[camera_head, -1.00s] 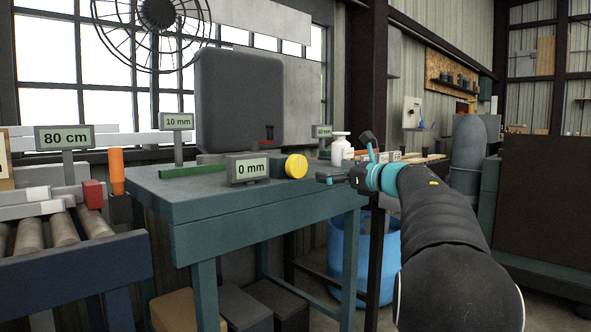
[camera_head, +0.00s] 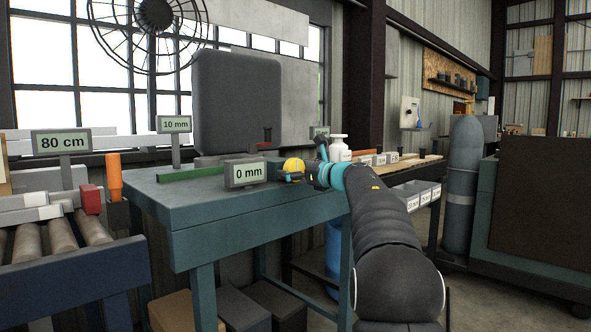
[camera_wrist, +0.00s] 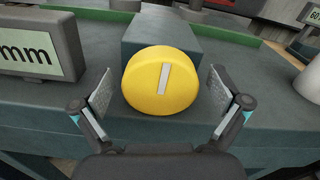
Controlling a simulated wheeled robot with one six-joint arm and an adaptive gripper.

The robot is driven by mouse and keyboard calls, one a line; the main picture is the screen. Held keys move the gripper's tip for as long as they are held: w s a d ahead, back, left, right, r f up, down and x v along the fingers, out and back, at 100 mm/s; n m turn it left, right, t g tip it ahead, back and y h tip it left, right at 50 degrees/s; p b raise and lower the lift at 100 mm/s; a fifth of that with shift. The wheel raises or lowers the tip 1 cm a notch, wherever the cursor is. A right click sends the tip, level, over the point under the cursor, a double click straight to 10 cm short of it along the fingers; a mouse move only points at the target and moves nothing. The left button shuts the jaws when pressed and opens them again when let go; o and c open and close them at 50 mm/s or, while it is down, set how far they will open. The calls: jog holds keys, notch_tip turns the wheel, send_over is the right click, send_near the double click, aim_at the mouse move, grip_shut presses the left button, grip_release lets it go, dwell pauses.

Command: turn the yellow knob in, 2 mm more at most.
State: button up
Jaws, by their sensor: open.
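The yellow knob (camera_wrist: 160,82) faces my gripper in the wrist view, with a pale line on its face tilted slightly right of upright. It sits on the front of a grey-green block (camera_wrist: 158,32). My gripper (camera_wrist: 160,100) is open, one finger on each side of the knob, with a visible gap on both sides. In the head view the knob (camera_head: 293,166) is partly covered by my gripper (camera_head: 300,176). A display reading "0 mm" (camera_head: 244,172) stands just left of the knob; part of it shows in the wrist view (camera_wrist: 38,48).
The knob's block stands on a blue-green table (camera_head: 200,205). A green strip (camera_head: 190,173) lies behind the display. A "10 mm" sign (camera_head: 174,124) and a big dark box (camera_head: 237,100) stand farther back. A white bottle (camera_head: 338,147) is right of my gripper.

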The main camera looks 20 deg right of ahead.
jog(key=c, duration=1.2)
jog(key=shift+o, duration=0.2)
jog(key=shift+m+p, duration=0.3)
jog(key=m+p, duration=0.2)
jog(key=shift+d+r+m, duration=0.1)
jog(key=shift+r+m, duration=0.05)
jog(key=shift+m, duration=0.15)
jog(key=shift+m+p, duration=1.8)
jog(key=shift+m, duration=0.4)
jog(key=shift+d+f, duration=0.1)
jog(key=shift+f, duration=0.1)
jog(key=o, duration=1.2)
jog(key=shift+c, duration=0.2)
